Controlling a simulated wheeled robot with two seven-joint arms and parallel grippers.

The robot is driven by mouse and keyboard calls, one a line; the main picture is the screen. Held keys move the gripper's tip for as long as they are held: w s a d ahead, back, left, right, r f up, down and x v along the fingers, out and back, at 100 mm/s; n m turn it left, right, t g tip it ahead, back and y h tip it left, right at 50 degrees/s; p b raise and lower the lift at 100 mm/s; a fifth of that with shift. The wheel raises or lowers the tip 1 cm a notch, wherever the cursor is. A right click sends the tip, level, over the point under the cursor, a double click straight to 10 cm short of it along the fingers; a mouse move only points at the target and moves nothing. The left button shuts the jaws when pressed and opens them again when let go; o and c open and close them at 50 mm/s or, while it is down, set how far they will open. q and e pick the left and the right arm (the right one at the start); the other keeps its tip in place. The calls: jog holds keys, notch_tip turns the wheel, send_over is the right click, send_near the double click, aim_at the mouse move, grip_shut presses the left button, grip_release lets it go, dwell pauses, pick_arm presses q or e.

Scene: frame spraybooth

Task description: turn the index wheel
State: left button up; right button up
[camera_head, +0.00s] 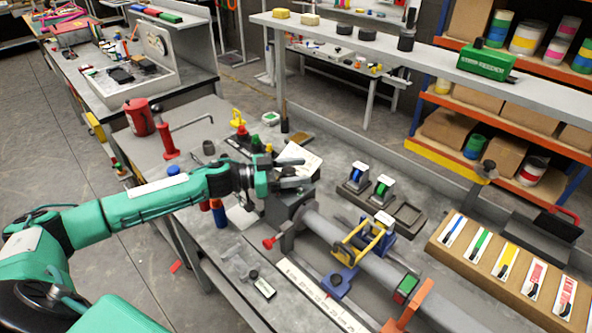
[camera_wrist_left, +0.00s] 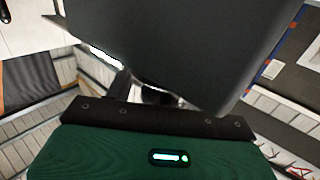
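My left gripper (camera_head: 297,172) reaches in from the left, above the grey headstock block (camera_head: 282,208) of a bench fixture. Its two grey fingers look spread apart, with nothing visible between them. I cannot clearly make out an index wheel; the gripper and block may hide it. A grey tube (camera_head: 372,264) runs from the headstock toward the lower right. A small red knob (camera_head: 269,242) sticks out at the headstock's left side. In the left wrist view a large dark grey body (camera_wrist_left: 175,45) fills the top, and no fingertips are clear. My right gripper is not in view.
A yellow and blue clamp (camera_head: 360,240) stands around the tube. A white scale strip (camera_head: 318,296) lies along its front. Blue and green spools (camera_head: 370,183) stand behind. A red hand lever (camera_head: 168,142) and red and blue cans (camera_head: 218,212) are near my forearm.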

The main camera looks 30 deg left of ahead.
pick_arm(q)
jog(key=c, duration=0.9)
